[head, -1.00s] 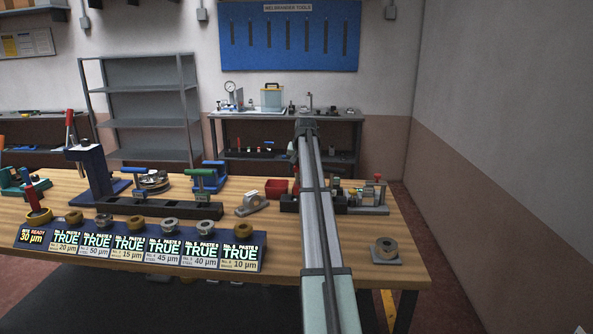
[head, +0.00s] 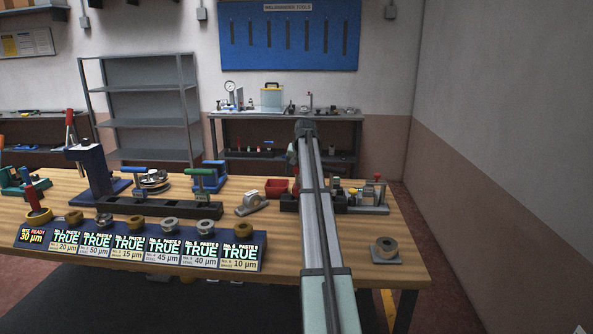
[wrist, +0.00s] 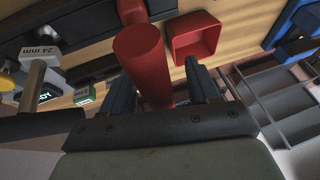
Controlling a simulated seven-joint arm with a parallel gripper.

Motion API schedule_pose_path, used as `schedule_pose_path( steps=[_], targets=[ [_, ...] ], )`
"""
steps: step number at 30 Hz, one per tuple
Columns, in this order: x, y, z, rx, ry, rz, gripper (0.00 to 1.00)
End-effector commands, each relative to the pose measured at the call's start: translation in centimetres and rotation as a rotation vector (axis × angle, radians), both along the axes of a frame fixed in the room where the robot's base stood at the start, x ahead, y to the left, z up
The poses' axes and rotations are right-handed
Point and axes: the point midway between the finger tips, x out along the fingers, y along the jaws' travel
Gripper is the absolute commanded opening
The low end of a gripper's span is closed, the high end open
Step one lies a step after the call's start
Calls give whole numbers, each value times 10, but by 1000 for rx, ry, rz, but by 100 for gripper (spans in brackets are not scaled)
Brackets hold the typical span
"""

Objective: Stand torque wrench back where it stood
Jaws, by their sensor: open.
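A thick red cylindrical handle (wrist: 144,62), seemingly the torque wrench's, stands between the fingers of my gripper (wrist: 158,72) in the wrist view. The fingers are open, one on either side of it, with a gap visible on the right. Its far end meets a dark rack (wrist: 92,48); whether it is seated there I cannot tell. In the head view my arm hides the gripper and most of this spot, with a sliver of red (head: 296,186) showing at the arm's left edge above the dark rack (head: 288,203).
A red open bin (wrist: 194,38) lies close beside the handle; it also shows in the head view (head: 275,189). A tool tagged 24 mm (wrist: 34,78) stands on the other side. Clamps (head: 205,180) and a labelled ring stand (head: 140,247) occupy the bench's left. The front right bench is mostly clear.

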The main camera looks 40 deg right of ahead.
Motion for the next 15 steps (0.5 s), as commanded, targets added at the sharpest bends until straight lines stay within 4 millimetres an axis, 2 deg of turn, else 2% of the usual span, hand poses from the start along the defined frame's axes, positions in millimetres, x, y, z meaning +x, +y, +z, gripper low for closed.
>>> schedule_pose_path(
  steps=[5,15],
  targets=[
    [-6,2,15,-1,-1,0,60],
    [-30,11,71,-1,-1,0,60]
  ],
)
